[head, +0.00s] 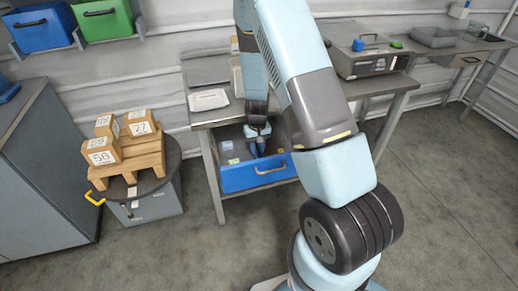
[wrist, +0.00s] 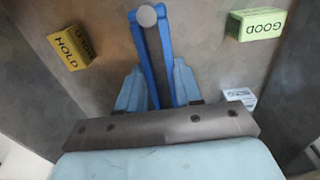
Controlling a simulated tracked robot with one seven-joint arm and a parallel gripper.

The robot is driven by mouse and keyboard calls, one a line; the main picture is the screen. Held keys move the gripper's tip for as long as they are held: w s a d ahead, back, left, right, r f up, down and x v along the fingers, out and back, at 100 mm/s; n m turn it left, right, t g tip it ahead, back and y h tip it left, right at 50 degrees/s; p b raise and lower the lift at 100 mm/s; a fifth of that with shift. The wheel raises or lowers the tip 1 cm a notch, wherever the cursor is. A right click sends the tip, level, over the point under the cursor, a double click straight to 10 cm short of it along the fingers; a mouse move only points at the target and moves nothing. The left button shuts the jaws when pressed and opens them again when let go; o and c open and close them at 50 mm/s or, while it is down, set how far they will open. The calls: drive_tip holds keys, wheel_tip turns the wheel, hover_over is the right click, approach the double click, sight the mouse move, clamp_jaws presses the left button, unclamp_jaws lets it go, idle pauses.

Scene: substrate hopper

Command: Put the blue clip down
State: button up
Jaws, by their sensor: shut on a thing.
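The blue clip (wrist: 140,55) has two long blue arms and a pale round piece at its far end. My gripper (wrist: 157,88) is shut on it, with a light blue finger on each side. The clip (head: 258,149) shows below the fingers, inside the drawer's outline. I cannot tell whether it touches the drawer floor.
In the wrist view a yellow HOLD block (wrist: 74,47) lies left of the clip and a yellow-green GOOD block (wrist: 262,24) lies right. A small white labelled piece (wrist: 240,97) is near the right finger. Drawer floor between them looks clear. The workbench (head: 228,112) stands above the drawer.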

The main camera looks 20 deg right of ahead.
drive_tip(key=shift+f, duration=0.6)
drive_tip(key=o, duration=1)
drive_tip(key=shift+r, duration=0.1)
